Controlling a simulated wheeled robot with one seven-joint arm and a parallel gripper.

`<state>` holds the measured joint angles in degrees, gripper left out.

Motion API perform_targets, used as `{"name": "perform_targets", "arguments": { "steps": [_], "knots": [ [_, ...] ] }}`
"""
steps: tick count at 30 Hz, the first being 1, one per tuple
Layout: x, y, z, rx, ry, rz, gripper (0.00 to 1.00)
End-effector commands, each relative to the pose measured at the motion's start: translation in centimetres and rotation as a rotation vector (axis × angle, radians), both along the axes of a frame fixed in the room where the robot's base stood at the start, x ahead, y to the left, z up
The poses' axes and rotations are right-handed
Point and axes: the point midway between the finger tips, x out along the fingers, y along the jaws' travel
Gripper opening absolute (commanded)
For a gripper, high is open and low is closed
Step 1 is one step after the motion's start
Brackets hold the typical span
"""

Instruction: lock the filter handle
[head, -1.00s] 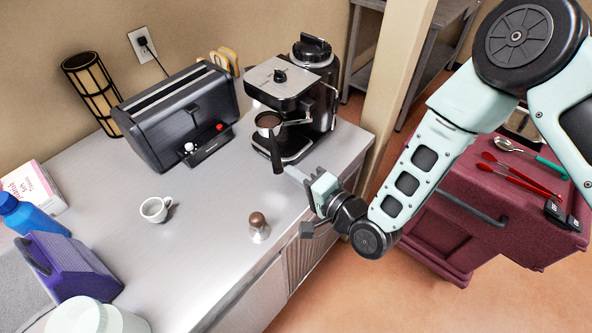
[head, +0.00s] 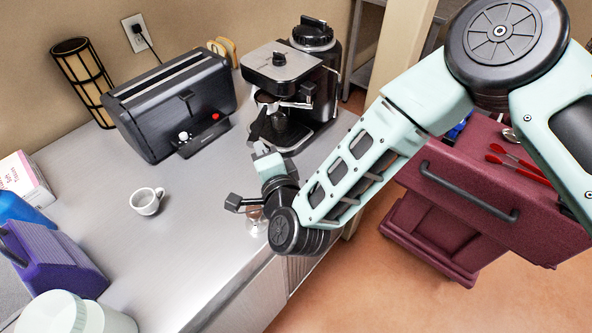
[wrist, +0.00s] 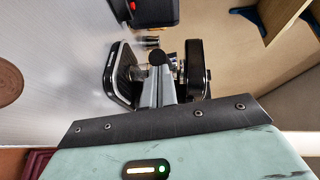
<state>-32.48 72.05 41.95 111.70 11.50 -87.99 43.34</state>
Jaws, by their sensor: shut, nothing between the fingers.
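The coffee machine (head: 285,72) stands at the back right of the counter, black with a steel top. A dark round filter part (head: 265,97) shows under its front; its handle is not clearly visible in the head view. In the wrist view a black rounded end (wrist: 157,58), apparently the filter handle seen end-on, shows just beyond the fingertips; I cannot tell whether they touch. My gripper (head: 261,147) is in front of the machine, fingers pointing toward it. In the wrist view its fingers (wrist: 160,80) are together, with nothing between them.
A tamper (head: 254,222) stands partly hidden behind my wrist. A white cup (head: 146,201) is left on the counter (head: 195,235), with clear surface around it. A black toaster (head: 172,105) stands left of the machine. A maroon cart (head: 470,185) is to the right.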

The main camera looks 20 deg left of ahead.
Motion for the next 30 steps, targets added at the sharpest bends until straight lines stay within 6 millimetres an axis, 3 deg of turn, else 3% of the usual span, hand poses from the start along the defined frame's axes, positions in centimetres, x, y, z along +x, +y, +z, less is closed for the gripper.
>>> {"name": "perform_targets", "arguments": {
  "steps": [1, 9, 15, 30],
  "knots": [
    [0.1, 1.1, -0.7, 0.005, -0.001, -0.044, 0.0],
    [1.9, 5.0, -0.6, 0.005, -0.002, -0.278, 0.0],
    [3.4, 6.9, -0.4, 0.003, -0.002, -0.272, 0.0],
    [5.0, 8.6, 0.0, -0.001, -0.002, -0.269, 0.0]
  ]
}}
